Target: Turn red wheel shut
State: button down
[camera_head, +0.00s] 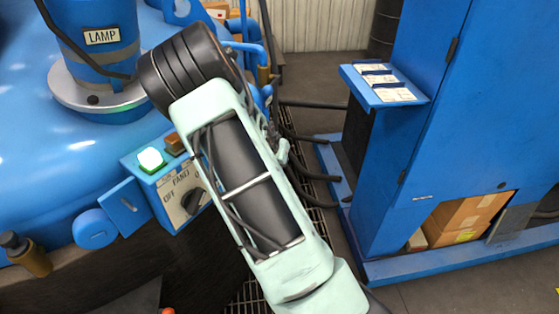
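No red wheel shows clearly in the head view. A small orange-red bit (167,311) is cut off by the bottom edge, and I cannot tell what it is. My pale green and black arm runs from the lower right up to a thick black joint at the upper middle-left. My gripper is not visible. The arm hides part of the blue machine's side and the pipes behind it.
A control box with a lit green button (151,160) and a black rotary switch (193,201) sits beside the arm. A LAMP-labelled post (102,40) stands upper left. A blue cabinet (440,110) with a label shelf (384,84) fills the right. Black hoses cross the floor grating between.

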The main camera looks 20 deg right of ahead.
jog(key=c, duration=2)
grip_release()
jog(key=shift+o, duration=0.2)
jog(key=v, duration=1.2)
